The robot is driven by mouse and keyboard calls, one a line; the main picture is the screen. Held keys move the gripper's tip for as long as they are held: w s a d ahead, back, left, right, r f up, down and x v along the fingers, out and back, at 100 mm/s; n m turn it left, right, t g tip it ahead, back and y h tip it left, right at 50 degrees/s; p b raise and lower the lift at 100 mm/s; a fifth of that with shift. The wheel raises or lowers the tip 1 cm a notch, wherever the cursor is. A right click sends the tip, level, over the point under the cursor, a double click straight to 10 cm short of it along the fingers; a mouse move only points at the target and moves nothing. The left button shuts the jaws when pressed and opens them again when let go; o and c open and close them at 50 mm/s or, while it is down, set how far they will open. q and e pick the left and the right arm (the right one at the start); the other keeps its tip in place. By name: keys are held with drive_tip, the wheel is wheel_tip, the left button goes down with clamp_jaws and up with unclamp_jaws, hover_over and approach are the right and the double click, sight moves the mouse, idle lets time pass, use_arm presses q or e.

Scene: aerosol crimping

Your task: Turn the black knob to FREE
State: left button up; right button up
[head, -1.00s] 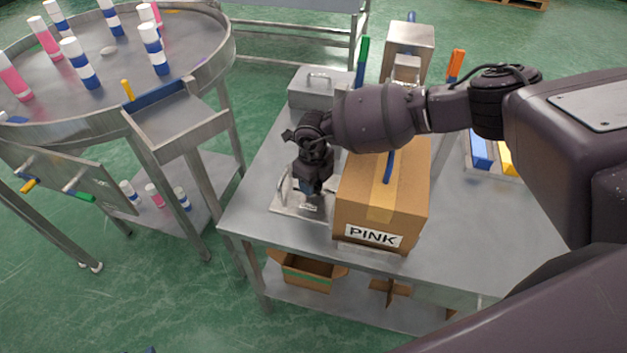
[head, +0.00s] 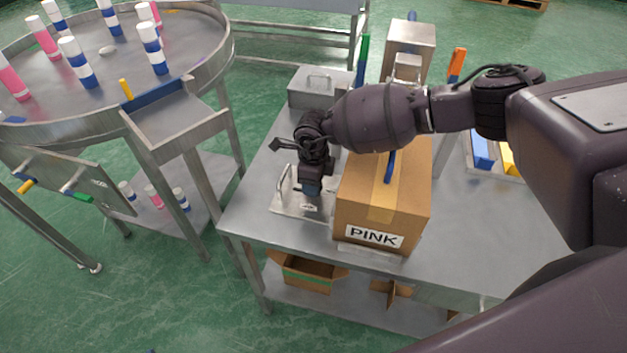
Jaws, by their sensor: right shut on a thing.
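My right gripper (head: 311,188) points down over a metal plate (head: 284,205) with a handle, on the steel table left of the cardboard box. It is shut on the black knob, which the fingers and wrist hide. I cannot read the knob's setting. A small marking (head: 308,207) shows on the plate just in front of the fingers. My left gripper is not in view.
The cardboard box (head: 352,212) marked PINK stands close to the right of the gripper. A grey metal box (head: 313,88) with a handle is behind it. A round table (head: 190,55) with several pink and blue-white cans stands at left.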

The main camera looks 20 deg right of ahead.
drive_tip(key=o, duration=0.9)
wheel_tip(320, 180, up, 11)
drive_tip(key=shift+f+p, duration=0.1)
drive_tip(key=shift+p, duration=0.35)
